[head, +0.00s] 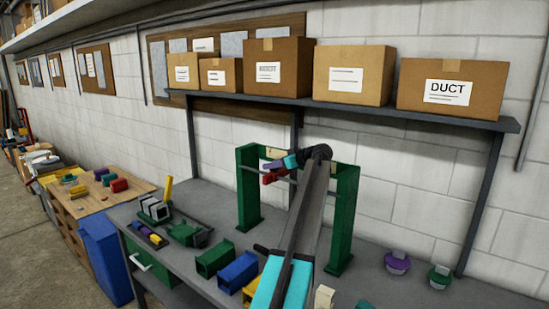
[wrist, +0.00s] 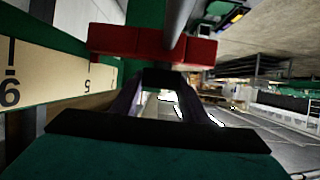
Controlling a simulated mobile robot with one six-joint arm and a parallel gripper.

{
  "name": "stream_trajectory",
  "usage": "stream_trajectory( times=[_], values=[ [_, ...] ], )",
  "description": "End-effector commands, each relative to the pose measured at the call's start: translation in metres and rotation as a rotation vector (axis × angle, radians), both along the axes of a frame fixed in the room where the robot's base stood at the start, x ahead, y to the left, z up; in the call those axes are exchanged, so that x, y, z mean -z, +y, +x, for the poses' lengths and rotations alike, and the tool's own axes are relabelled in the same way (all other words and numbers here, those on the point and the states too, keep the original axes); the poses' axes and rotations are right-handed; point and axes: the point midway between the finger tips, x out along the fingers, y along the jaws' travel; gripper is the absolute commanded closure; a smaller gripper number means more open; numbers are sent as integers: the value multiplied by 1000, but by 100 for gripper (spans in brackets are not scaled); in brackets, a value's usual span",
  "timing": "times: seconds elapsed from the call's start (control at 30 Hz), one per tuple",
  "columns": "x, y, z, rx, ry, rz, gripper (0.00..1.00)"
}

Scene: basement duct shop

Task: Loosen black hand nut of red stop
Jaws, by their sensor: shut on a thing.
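The red stop (head: 270,178) sits on a grey rod between the two posts of a green frame (head: 247,190). In the wrist view the red stop (wrist: 130,43) spans the upper middle, with the grey rod (wrist: 182,18) running through it. The black hand nut (wrist: 162,77) shows just below the stop, between my fingers. My gripper (wrist: 162,88) is shut on this nut, with one dark finger on each side. In the head view my gripper (head: 279,165) is beside the stop, and the nut is not clearly visible there.
A beige scale (wrist: 60,75) with printed numbers runs along the left of the wrist view. On the grey bench (head: 205,285) stand green (head: 214,260) and blue (head: 238,272) blocks. Purple (head: 397,262) and green (head: 439,277) knobbed pieces are at right. A shelf (head: 420,112) holds boxes above.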

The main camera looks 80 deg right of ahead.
Motion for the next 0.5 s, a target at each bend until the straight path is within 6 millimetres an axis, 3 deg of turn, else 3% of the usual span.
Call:
stream_trajectory(
  times=[0.03, 0.5],
  values=[
    [-9, -2, -2, -2, -3, -4, 82],
    [-5, -2, -2, -50, -3, -6, 82]
  ],
)
